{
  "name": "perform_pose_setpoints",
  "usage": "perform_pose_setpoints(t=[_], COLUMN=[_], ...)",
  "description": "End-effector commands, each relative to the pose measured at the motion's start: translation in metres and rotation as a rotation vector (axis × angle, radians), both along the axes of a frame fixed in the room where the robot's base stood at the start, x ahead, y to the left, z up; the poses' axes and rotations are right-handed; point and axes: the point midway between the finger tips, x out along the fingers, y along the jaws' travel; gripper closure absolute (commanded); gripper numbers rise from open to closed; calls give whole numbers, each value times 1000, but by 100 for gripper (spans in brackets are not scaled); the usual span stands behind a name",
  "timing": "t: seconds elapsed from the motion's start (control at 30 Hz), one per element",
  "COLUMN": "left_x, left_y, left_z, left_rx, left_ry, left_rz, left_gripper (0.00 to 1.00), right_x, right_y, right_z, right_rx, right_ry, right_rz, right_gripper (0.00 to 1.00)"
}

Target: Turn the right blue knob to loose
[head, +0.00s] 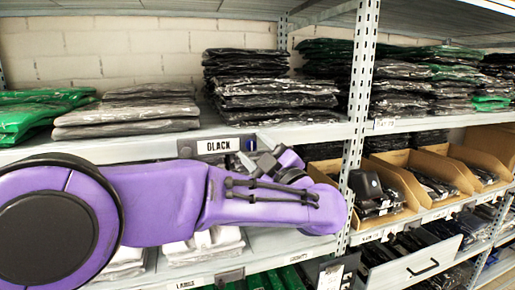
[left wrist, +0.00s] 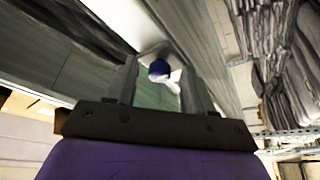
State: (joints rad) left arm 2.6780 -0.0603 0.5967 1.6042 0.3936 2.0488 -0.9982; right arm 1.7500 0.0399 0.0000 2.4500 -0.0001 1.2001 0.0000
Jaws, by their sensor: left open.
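A small blue knob (left wrist: 159,69) sits on a pale fitting at the shelf edge in the left wrist view, between my left gripper's two fingers. The fingers are apart, and I cannot tell whether either touches the knob. In the head view, a bit of blue (head: 248,144) shows at the right end of the shelf label (head: 217,146), beside my open left gripper (head: 262,158). My purple left arm covers much of the shelf front below the label. My right gripper is not visible.
Stacks of bagged dark garments (head: 268,85) and grey ones (head: 130,110) lie on the shelf above. A metal upright (head: 361,90) stands right of the gripper. Cardboard bins (head: 408,160) and an open drawer (head: 415,265) are at the right.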

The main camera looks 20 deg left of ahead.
Motion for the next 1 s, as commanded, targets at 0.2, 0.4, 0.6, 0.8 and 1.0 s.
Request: perform_pose_setpoints(t=[0.2,0.4,0.6,0.8,1.0], left_x=[0,0,0,0,1], left_y=[0,-1,-1,-1,-2], left_z=[0,0,-1,-1,0], left_rx=[1,-2,-39,-138,-286], left_ry=[0,-2,-28,-96,-196], left_rz=[-1,-1,0,0,0], left_gripper=[96,100,100,100,100], right_x=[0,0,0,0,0], right_y=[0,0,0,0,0], right_z=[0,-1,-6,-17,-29], right_rx=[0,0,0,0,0], right_ry=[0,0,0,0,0], right_rz=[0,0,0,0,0], right_gripper=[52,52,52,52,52])
